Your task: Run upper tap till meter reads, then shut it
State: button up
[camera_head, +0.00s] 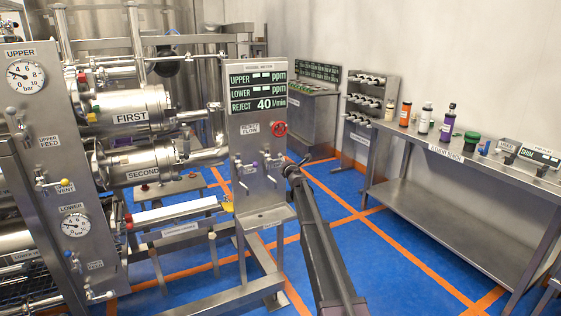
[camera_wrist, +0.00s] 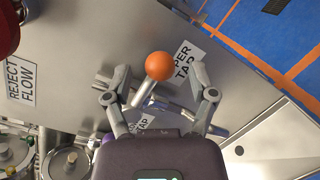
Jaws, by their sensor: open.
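The upper tap has an orange ball knob (camera_wrist: 158,65) on a metal lever, beside a partly covered label ending "PER TAP" (camera_wrist: 187,60). My gripper (camera_wrist: 160,97) is open, with one finger on each side of the lever and space between. In the head view my gripper (camera_head: 291,164) is at the right side of the metal panel (camera_head: 257,190), and the orange knob is hard to make out. The meter display (camera_head: 258,91) shows dashes for UPPER and LOWER ppm, and REJECT 40 l/min.
A red wheel (camera_head: 279,129) is on the panel above my gripper, by a "REJECT FLOW" label (camera_wrist: 20,80). A second tap label (camera_wrist: 142,121) is partly hidden by my gripper. A bench (camera_head: 450,160) with bottles stands right; blue floor (camera_head: 400,270) is open between.

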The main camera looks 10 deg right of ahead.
jog(key=shift+w, duration=0.7)
